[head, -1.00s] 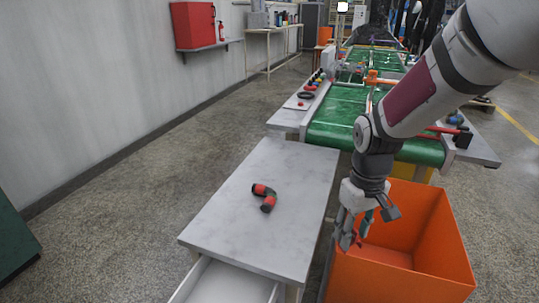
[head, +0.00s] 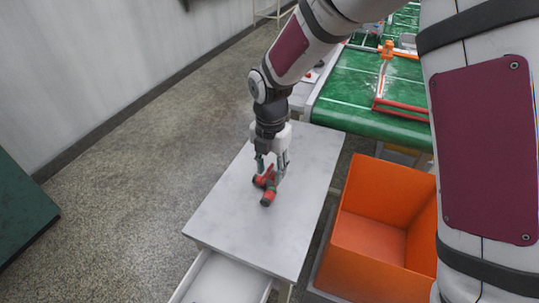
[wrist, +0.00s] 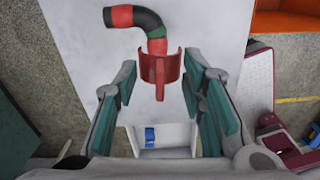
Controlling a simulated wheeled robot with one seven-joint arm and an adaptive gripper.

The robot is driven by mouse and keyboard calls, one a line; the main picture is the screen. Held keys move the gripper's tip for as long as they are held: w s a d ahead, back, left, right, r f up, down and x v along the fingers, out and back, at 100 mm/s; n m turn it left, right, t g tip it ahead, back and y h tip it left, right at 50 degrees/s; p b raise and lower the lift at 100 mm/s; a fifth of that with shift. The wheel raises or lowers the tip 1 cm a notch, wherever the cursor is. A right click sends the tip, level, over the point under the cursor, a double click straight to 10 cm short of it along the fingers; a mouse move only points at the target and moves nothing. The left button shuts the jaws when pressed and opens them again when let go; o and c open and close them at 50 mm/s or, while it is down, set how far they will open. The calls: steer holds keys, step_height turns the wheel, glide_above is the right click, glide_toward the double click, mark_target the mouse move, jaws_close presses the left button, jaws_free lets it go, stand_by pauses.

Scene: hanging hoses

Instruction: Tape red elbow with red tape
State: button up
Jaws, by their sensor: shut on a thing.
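The red elbow (head: 268,198), a bent pipe with red and black bands, lies on the grey table. In the wrist view the elbow (wrist: 146,19) curves at the top, with a dark green band near its lower end. My gripper (head: 271,170) is above the elbow, pointing down. It is shut on a red C-shaped piece, apparently the red tape (wrist: 159,70), which shows between the spread fingers in the wrist view. The tape overlaps the elbow's lower end there; I cannot tell whether they touch.
The grey table (head: 235,215) is otherwise bare, with an open drawer (head: 228,280) at its near end. A blue item (wrist: 150,137) lies in the drawer. An orange bin (head: 375,240) stands to the right. A green conveyor (head: 365,90) is behind.

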mark_target(269, 193)
steer(key=shift+w+a+n, duration=0.1)
steer(key=shift+a+n, duration=0.15)
steer(key=shift+n, duration=0.05)
steer(key=shift+f+b, duration=0.95)
steer(key=shift+f, duration=0.95)
steer(key=shift+f, duration=0.25)
stand_by(0.5)
steer(key=shift+f, duration=0.35)
steer(key=shift+f+b, duration=1.05)
steer(key=shift+f, duration=0.4)
stand_by(0.5)
